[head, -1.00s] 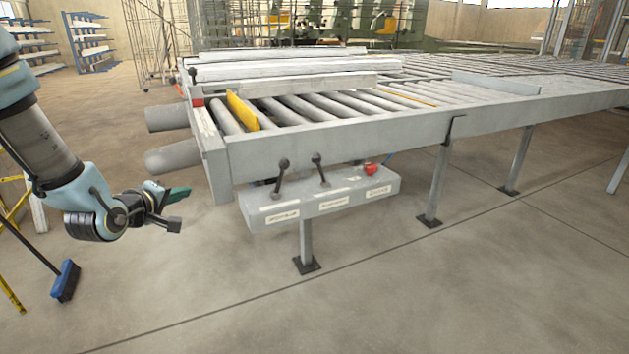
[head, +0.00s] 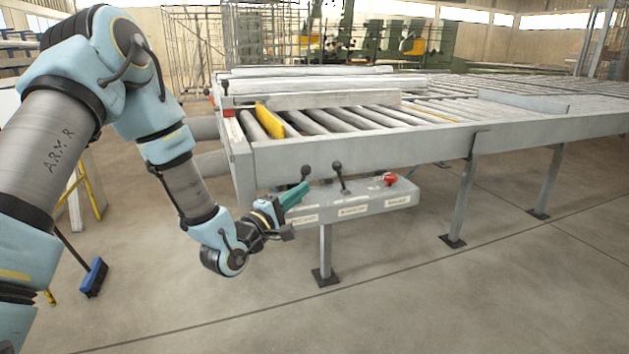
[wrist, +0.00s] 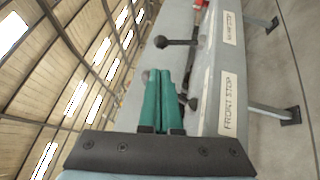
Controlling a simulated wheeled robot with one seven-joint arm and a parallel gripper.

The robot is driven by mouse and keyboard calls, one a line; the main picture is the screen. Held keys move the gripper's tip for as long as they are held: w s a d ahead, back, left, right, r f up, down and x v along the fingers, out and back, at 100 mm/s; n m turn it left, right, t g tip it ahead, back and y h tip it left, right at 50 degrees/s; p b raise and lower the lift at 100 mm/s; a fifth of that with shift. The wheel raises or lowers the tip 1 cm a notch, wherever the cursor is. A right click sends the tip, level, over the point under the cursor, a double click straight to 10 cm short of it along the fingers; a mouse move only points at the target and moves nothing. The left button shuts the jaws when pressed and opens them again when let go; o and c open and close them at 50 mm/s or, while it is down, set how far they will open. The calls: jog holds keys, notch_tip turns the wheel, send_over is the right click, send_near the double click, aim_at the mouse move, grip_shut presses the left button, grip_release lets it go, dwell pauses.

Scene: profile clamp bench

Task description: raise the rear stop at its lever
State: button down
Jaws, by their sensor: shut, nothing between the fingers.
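A grey control box (head: 365,205) hangs under the front rail of the roller bench. It carries a left lever (head: 305,172) and a middle lever (head: 338,168), both with dark ball knobs and both standing up. In the wrist view, the label beside the nearer lever (wrist: 192,103) reads FRONT STOP (wrist: 228,105). The farther lever (wrist: 176,42) sits by a second label (wrist: 230,27) that I cannot read surely. My gripper (head: 300,190) is shut and empty, its teal fingers at the left lever, partly hiding it in the wrist view; contact cannot be told.
A red knob (head: 390,180) sits at the box's right end. A yellow plate (head: 268,120) stands among the rollers near the bench's left end. Bench legs (head: 325,255) stand below. A blue broom (head: 94,277) is at left. The floor in front is clear.

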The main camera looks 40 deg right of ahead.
jog(key=p, duration=0.3)
send_near(340, 178)
jog(key=w+d+r, duration=0.1)
jog(key=r, duration=0.1)
jog(key=w+d+r, duration=0.2)
jog(key=shift+w+d, duration=0.35)
jog(key=shift+d, duration=0.35)
jog(key=shift+r, duration=0.15)
